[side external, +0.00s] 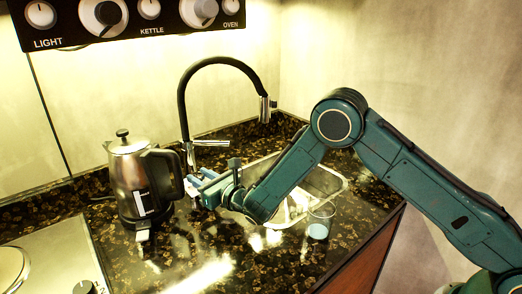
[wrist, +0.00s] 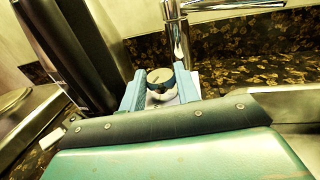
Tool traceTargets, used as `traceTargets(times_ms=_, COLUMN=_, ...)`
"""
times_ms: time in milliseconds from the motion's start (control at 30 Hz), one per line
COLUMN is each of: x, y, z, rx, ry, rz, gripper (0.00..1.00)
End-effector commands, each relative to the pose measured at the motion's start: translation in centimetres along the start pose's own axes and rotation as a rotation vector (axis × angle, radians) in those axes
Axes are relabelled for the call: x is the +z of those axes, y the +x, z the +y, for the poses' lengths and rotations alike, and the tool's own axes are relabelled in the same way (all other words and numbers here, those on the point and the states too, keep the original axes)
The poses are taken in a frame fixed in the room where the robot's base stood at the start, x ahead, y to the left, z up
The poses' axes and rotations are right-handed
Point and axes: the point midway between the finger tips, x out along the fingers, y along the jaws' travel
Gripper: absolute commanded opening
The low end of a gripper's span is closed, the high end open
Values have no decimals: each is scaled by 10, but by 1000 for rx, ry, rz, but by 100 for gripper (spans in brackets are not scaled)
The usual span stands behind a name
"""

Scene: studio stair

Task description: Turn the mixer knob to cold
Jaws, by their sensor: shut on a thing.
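The mixer knob (wrist: 161,78) is a small round knob with a pale top and a dark band, standing in front of the tap's base in the wrist view. My gripper (wrist: 160,88) has its two blue fingers on either side of the knob, shut on it. In the side external view my gripper (side external: 200,185) is low over the counter between the kettle and the sink, and it hides the knob. The tap (side external: 183,110) has a black curved spout, and its chrome body (wrist: 177,38) stands just beyond the knob. Any hot or cold marking is too small to read.
A steel and black kettle (side external: 130,175) stands close on the left of my gripper. The sink (side external: 325,182) lies to the right, with a glass (side external: 320,222) by its front edge. A hob (side external: 50,262) is at front left. A labelled knob panel (side external: 125,20) hangs above.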

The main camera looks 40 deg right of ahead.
Motion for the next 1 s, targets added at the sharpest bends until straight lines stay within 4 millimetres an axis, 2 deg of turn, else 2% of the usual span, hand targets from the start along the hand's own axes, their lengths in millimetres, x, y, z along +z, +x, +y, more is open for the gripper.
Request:
traceTargets(times_ms=100, x=-3, y=-2, z=0, rx=1, ry=-1, rz=7, gripper=9)
traceTargets(times_ms=133, x=-3, y=-2, z=0, rx=1, ry=-1, rz=7, gripper=38)
traceTargets(times_ms=167, x=-3, y=-2, z=0, rx=1, ry=-1, rz=7, gripper=41)
traceTargets(times_ms=633, x=0, y=-4, z=0, rx=-1, ry=0, rz=2, gripper=41)
traceTargets(times_ms=1000, x=-1, y=-30, z=1, rx=0, ry=-2, rz=4, gripper=41)
